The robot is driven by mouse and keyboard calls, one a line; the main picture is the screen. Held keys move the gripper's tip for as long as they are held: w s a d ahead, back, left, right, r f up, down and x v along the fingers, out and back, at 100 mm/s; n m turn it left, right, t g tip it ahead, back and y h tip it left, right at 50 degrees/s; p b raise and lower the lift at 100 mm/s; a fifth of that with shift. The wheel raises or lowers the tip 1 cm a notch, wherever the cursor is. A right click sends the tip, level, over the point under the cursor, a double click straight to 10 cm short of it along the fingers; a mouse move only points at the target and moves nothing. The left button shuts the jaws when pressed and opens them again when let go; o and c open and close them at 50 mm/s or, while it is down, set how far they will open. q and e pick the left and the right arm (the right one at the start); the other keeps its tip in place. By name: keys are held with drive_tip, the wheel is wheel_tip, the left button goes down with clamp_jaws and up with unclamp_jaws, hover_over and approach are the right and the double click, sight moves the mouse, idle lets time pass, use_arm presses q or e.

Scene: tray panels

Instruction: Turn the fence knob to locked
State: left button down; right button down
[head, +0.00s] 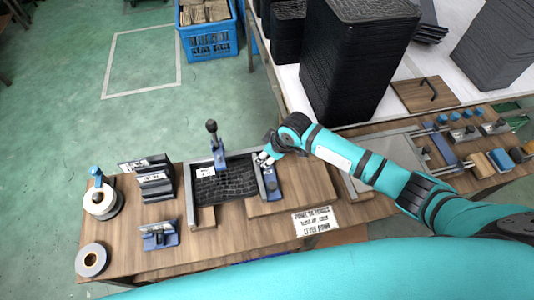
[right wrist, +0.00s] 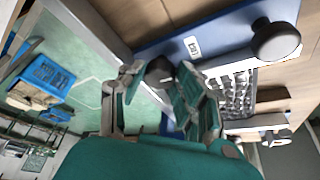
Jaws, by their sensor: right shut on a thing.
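My right gripper (head: 266,156) is at the right side of the black-lined tray (head: 191,210), at the far end of a blue fence piece (head: 271,184). In the right wrist view its fingers (right wrist: 158,88) are closed around a small dark knob (right wrist: 157,68), which they partly hide. I cannot read which way the knob is turned. A blue plate (right wrist: 215,27) with a white label lies beside the fingers, with a larger dark round knob (right wrist: 276,41) at its end. My left gripper is not in view.
A blue toggle clamp with a dark upright handle (head: 212,128) stands at the tray's far edge. Slotted holders (head: 155,184), a tape roll (head: 92,260) and a white round dispenser (head: 101,203) are to the left. Stacked black panels (head: 350,70) stand behind my right arm.

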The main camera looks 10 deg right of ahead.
drive_tip(key=shift+r, duration=0.1)
drive_tip(key=c, duration=1.2)
unclamp_jaws()
drive_tip(key=v, duration=1.2)
